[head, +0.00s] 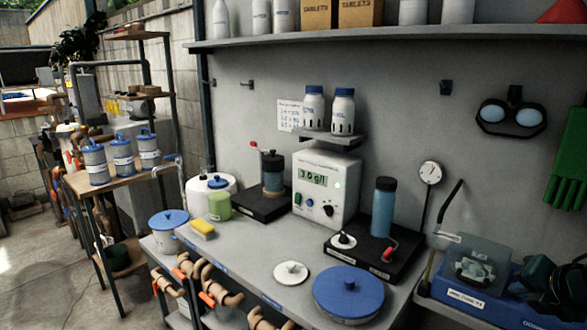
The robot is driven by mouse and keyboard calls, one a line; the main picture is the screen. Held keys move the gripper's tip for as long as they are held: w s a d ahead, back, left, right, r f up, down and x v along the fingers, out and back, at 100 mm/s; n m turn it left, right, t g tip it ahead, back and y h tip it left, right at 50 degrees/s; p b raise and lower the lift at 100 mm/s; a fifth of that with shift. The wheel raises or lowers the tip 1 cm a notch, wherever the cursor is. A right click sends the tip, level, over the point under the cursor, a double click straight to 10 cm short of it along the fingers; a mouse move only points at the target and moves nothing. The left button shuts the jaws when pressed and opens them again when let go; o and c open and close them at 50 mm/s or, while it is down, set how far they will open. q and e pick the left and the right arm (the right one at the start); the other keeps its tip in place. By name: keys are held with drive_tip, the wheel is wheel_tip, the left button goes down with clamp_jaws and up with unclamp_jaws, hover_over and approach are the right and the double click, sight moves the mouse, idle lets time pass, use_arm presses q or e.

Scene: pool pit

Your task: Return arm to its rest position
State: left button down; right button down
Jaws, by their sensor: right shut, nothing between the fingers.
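My right gripper is shut with nothing in it. It hardly stands out in the head view, and I cannot make out exactly where its fingertips are. No finger is seen touching any object on the bench. My left gripper does not show. The grey workbench (250,262) fills the middle of the view, with a white meter (325,190) reading 3.0 g/l on it.
A blue bottle (383,210) stands on a black base at right. A blue lid (348,292) and white disc (291,273) lie at the bench front. A yellow sponge (202,228) lies at left. A clear-covered case (477,265) stands at right. A shelf (400,36) overhangs.

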drive_tip(key=s+a+f+m+y, duration=0.1)
drive_tip(key=s+a+f+m, duration=0.2)
drive_tip(key=s+f+m, duration=0.6)
drive_tip(key=s+a+f+m+y, duration=0.1)
drive_tip(key=s+a+f+m, duration=0.2)
drive_tip(key=s+f, duration=0.7)
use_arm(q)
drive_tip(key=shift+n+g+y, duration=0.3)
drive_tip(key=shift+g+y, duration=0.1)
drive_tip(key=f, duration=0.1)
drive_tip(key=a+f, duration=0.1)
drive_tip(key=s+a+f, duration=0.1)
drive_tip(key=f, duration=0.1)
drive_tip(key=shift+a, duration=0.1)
use_arm(e)
drive_tip(key=a+f+m, duration=0.2)
drive_tip(key=a+m, duration=0.2)
drive_tip(key=a, duration=0.3)
drive_tip(key=s+a+f+m+y, duration=0.1)
drive_tip(key=a+f+m, duration=0.2)
drive_tip(key=a, duration=0.5)
drive_tip(key=s+a+f+m+t, duration=0.1)
drive_tip(key=a+m, duration=0.3)
drive_tip(key=a, duration=0.4)
drive_tip(key=shift+s+f+m+y, duration=0.15)
drive_tip(key=shift+f+m+y, duration=0.15)
drive_tip(key=shift+f, duration=0.35)
drive_tip(key=shift+d, duration=0.15)
